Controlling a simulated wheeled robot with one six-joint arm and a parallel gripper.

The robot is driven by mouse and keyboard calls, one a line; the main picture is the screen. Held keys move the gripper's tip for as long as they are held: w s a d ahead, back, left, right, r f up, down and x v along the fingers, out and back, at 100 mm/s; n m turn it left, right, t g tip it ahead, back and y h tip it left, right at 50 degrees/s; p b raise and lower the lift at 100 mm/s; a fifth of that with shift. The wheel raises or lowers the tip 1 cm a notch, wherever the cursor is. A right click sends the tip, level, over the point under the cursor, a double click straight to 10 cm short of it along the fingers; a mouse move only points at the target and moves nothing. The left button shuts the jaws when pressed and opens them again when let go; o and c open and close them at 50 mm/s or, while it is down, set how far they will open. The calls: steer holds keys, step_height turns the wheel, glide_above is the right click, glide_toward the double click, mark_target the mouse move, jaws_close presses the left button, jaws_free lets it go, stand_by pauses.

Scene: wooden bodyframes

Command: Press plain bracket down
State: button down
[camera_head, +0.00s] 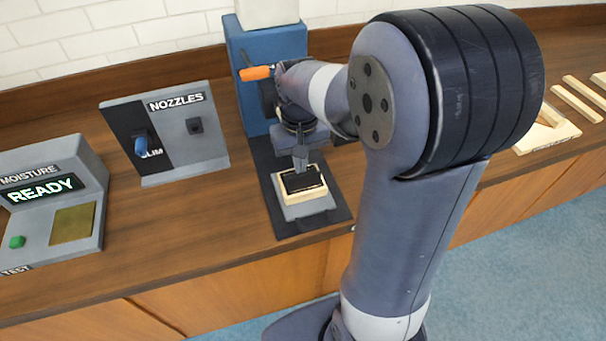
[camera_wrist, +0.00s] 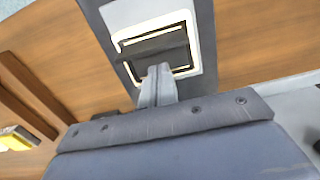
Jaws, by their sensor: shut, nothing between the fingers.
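A pale wooden frame (camera_head: 291,198) sits on the grey block of the press-like stand. A dark piece (camera_head: 299,181), which looks like the plain bracket, lies within the frame's rim. In the wrist view the dark piece (camera_wrist: 150,45) crosses the frame's opening and seems slightly skewed to it; I cannot tell if it is fully seated. My gripper (camera_head: 300,160) points down over the piece, with its fingers together. In the wrist view its fingertips (camera_wrist: 158,70) meet or nearly meet the near edge of the dark piece. They hold nothing.
A blue stand (camera_head: 262,60) with an orange-handled lever (camera_head: 257,73) rises behind the frame. A nozzle panel (camera_head: 180,130) and a moisture tester (camera_head: 50,200) reading READY are to the left. Wooden strips (camera_head: 577,104) lie on the bench at the right.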

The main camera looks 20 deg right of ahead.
steer(key=shift+r+p, duration=1.8)
steer(key=shift+r, duration=0.6)
steer(key=shift+f, duration=0.2)
step_height(320, 180, down, 7)
steer(key=b, duration=0.6)
steer(key=shift+r, duration=0.2)
steer(key=shift+r, duration=0.1)
